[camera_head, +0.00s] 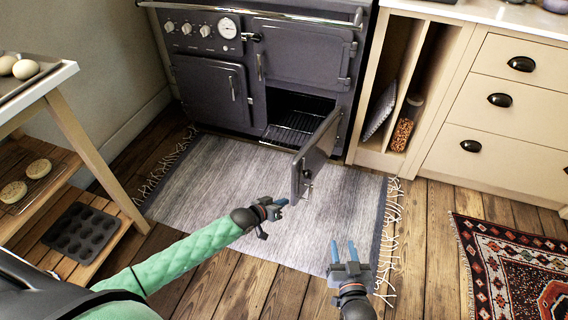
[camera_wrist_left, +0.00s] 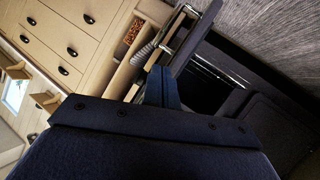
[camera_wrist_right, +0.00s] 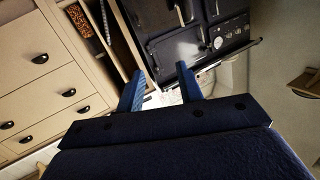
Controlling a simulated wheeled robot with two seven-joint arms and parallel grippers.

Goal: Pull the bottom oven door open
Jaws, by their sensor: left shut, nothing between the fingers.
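The dark range cooker (camera_head: 245,75) stands against the wall. Its bottom right oven door (camera_head: 315,158) is swung wide open, hinged on its right side and sticking out over the grey rug. The oven cavity (camera_head: 296,118) with a wire rack shows behind it. My left gripper (camera_head: 280,203) is shut and empty, in front of and a little left of the door's free edge, apart from it. In the left wrist view the open door (camera_wrist_left: 183,45) lies beyond the blue fingers. My right gripper (camera_head: 343,250) is open and empty above the rug's front right part.
A wooden shelf unit (camera_head: 75,130) with a muffin tin (camera_head: 80,232) stands at the left. Cream drawers (camera_head: 505,110) and an open cubby with a jar (camera_head: 406,125) are right of the cooker. A patterned rug (camera_head: 515,270) lies at the right. The grey rug (camera_head: 215,180) is clear.

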